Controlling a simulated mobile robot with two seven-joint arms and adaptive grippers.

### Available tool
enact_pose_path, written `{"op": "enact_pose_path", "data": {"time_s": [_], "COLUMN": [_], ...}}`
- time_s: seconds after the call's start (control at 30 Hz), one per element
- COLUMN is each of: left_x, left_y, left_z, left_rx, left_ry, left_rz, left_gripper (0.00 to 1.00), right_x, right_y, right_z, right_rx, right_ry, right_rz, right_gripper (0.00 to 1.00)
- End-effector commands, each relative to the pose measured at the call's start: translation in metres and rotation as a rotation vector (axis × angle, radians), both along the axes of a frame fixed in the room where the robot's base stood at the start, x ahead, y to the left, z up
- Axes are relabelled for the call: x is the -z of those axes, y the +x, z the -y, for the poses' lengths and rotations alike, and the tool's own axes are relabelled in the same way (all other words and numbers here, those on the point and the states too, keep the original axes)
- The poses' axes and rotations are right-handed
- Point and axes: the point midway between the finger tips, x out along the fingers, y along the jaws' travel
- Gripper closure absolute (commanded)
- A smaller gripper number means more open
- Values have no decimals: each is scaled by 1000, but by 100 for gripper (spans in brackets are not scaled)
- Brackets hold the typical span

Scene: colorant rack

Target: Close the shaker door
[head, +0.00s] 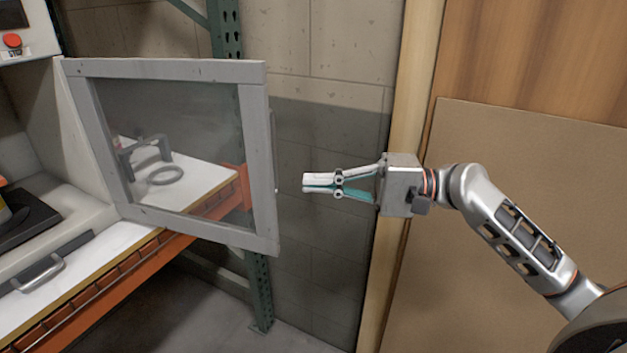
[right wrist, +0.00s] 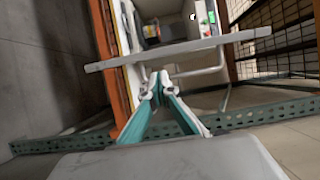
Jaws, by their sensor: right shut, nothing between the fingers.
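The shaker door (head: 255,160), a grey frame with a clear pane, stands wide open in the head view, swung out from the shaker (head: 85,125) at the left. In the right wrist view the door (right wrist: 180,50) shows edge-on as a grey bar beyond my fingers. My right gripper (head: 306,183) is shut and empty, to the right of the door's free edge and apart from it in the head view. It also shows in the right wrist view (right wrist: 160,82), fingertips together. My left gripper is not in view.
The shaker stands on a white shelf with an orange beam (head: 120,285). A green rack post (head: 260,290) rises behind the door. A block wall (head: 320,100) and a brown board (head: 520,210) lie behind my right arm. A drawer handle (head: 38,273) is at lower left.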

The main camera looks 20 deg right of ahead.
Motion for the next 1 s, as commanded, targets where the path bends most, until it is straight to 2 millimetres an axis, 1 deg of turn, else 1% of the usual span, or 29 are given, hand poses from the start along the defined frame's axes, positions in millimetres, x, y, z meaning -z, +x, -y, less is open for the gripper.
{"op": "enact_pose_path", "data": {"time_s": [0.03,0.2,0.4,0.6,0.8,1.0], "left_x": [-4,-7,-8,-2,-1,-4], "left_y": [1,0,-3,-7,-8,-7], "left_z": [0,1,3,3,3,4], "left_rx": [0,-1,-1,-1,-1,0], "left_ry": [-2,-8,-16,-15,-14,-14], "left_rz": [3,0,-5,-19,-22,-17], "left_gripper": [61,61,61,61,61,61], "right_x": [-5,-4,-2,0,0,0], "right_y": [4,19,31,35,35,35], "right_z": [-9,-36,-58,-66,-66,-67], "right_rx": [-1,-1,0,1,2,2], "right_ry": [4,5,4,0,0,0], "right_rz": [5,5,2,1,1,1], "right_gripper": [100,100,100,100,100,100]}}
